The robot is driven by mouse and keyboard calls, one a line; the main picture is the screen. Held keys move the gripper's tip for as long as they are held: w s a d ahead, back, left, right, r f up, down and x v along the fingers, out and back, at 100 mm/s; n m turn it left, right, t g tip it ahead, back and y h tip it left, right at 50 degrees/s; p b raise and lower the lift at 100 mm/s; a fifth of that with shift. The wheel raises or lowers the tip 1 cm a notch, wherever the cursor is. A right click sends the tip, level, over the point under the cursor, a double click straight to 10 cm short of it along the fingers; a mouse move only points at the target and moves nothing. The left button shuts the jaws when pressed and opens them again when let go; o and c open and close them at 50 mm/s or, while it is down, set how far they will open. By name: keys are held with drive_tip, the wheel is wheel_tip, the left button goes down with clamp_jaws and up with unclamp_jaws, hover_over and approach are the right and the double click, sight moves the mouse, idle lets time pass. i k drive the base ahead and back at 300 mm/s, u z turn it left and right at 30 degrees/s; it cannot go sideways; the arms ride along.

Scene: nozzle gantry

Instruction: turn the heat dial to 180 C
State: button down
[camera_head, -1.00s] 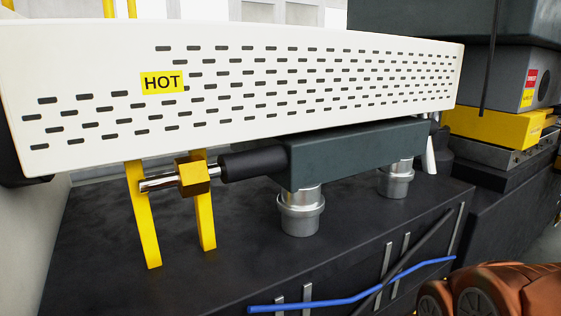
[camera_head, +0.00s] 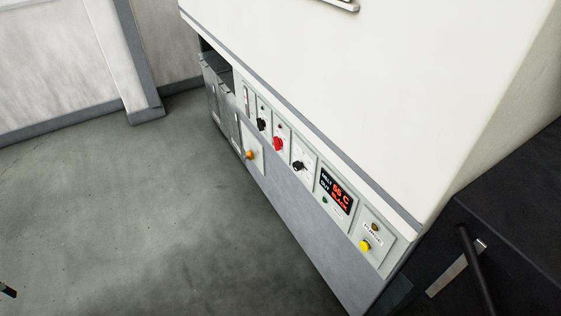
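A control panel (camera_head: 309,160) runs along the side of a white cabinet, seen steeply from above. It has a black dial (camera_head: 262,124), a red dial (camera_head: 278,144) and another black dial (camera_head: 298,165). Their labels are too small to read, so I cannot tell which is the heat dial. A display (camera_head: 336,191) to their right reads "MELT 55 C" and "OUT BLACK" in part. My gripper is not recognisable in view, and nothing touches the dials.
An orange knob (camera_head: 249,155) sits below the dials, and a yellow button (camera_head: 365,245) is at the panel's right end. A black block (camera_head: 520,235) with a rod stands at right. Grey floor (camera_head: 130,215) is open at left. A small dark piece at the lower left edge is unclear.

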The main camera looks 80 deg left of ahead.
sight(297, 166)
drive_tip(key=u, duration=3.1)
drive_tip(key=k, duration=1.05)
drive_tip(key=i, duration=0.75)
drive_tip(key=u, duration=0.65)
drive_tip(key=i, duration=0.8)
drive_tip(key=u, duration=0.9)
